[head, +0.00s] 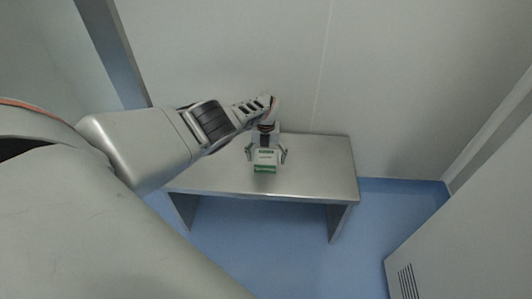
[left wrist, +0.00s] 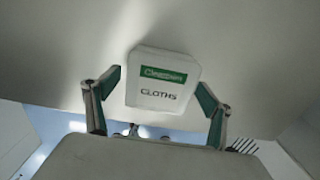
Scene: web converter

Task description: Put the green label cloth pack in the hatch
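The cloth pack (head: 265,160) is white with a green label and lies on the metal table, near its front edge. In the left wrist view the pack (left wrist: 160,92) shows its green label above the word CLOTHS. My left gripper (head: 266,153) is over the pack, with its fingers spread on either side. Small gaps show between the fingers and the pack's sides, so it looks open and not closed on the pack. My right gripper is out of view. I cannot make out a hatch in either view.
The steel table (head: 320,172) stands against a pale wall (head: 400,80), its top bare to the right of the pack. A white cabinet or panel with a vent (head: 407,283) is at the lower right. Blue floor (head: 290,250) is clear in front of the table.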

